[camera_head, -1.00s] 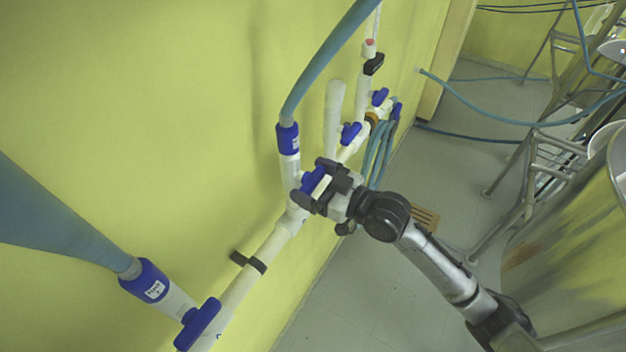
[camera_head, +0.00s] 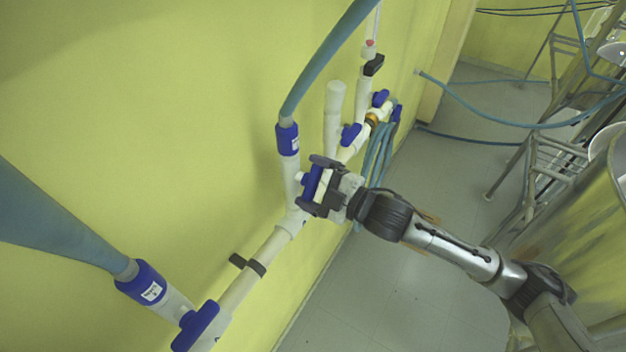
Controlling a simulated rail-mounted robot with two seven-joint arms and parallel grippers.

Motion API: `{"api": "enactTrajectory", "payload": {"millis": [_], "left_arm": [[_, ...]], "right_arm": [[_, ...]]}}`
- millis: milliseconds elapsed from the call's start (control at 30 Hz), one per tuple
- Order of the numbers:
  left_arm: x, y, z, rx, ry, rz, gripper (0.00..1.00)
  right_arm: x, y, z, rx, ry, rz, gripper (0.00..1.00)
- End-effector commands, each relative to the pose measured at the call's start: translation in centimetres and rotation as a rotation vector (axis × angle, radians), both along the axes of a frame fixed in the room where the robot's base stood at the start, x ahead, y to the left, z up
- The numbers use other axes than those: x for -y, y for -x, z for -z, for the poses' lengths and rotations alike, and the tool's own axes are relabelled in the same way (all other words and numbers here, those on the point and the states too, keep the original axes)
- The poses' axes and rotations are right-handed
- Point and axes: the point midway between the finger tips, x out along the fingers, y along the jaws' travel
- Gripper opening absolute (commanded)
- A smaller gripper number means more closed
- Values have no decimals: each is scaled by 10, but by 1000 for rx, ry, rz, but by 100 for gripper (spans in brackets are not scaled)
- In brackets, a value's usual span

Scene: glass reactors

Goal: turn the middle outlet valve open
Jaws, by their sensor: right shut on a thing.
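The middle outlet valve's blue handle (camera_head: 311,182) sits on the white pipe below the upright branch with the blue hose collar. My right gripper (camera_head: 320,187) comes in from the right and is shut on this handle, with one dark finger above and one below. The fingers cover part of the handle, and the valve body behind is partly hidden. My left gripper is not in view.
Another blue valve handle (camera_head: 196,326) is at the lower left, below a blue hose (camera_head: 50,220). More blue handles (camera_head: 350,134) are farther along the pipe. Coiled hoses (camera_head: 378,160) hang behind my gripper. A metal vessel (camera_head: 575,225) stands at the right.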

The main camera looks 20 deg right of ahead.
Motion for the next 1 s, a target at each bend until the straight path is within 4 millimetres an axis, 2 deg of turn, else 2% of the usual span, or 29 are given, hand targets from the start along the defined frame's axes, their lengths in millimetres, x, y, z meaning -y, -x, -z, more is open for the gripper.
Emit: {"api": "enactTrajectory", "payload": {"millis": [500,1000], "left_arm": [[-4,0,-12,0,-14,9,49],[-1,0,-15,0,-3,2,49]], "right_arm": [[0,0,-2,241,329,-1,66],[-1,0,-1,327,444,-1,66]]}}
